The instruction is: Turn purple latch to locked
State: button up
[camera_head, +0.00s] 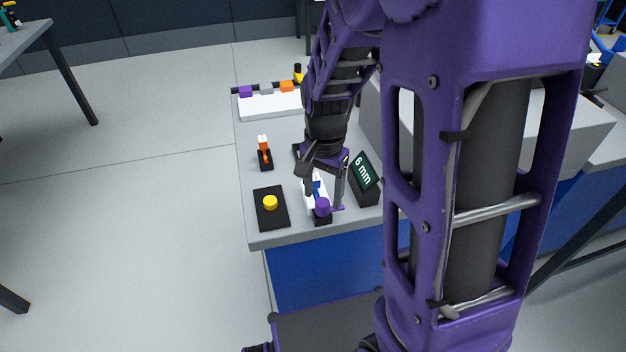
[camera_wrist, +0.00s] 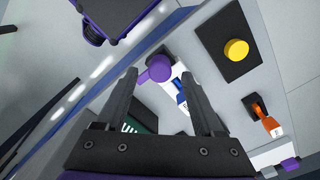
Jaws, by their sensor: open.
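The purple latch (camera_head: 322,206) stands near the front edge of the grey bench, with a round purple knob and a short lever pointing right. In the wrist view the purple latch (camera_wrist: 158,68) lies between and a little beyond my fingertips, its lever toward the left finger. My gripper (camera_head: 324,196) points down over the latch with its fingers apart. The wrist view shows my gripper (camera_wrist: 158,76) open and empty; I cannot tell whether a finger touches the latch. A white and blue part (camera_wrist: 181,92) sits directly beside the latch, partly hidden by my gripper in the head view.
A yellow button on a black plate (camera_head: 270,203) is left of the latch. An orange switch (camera_head: 264,153) stands farther back. A dark "6 mm" sign (camera_head: 364,175) stands close on the right. Purple, grey and orange blocks (camera_head: 266,88) sit at the back.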

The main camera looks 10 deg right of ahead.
aim_at(322, 201)
jog(key=shift+f+b, duration=0.3)
jog(key=shift+f, duration=1.35)
grip_shut()
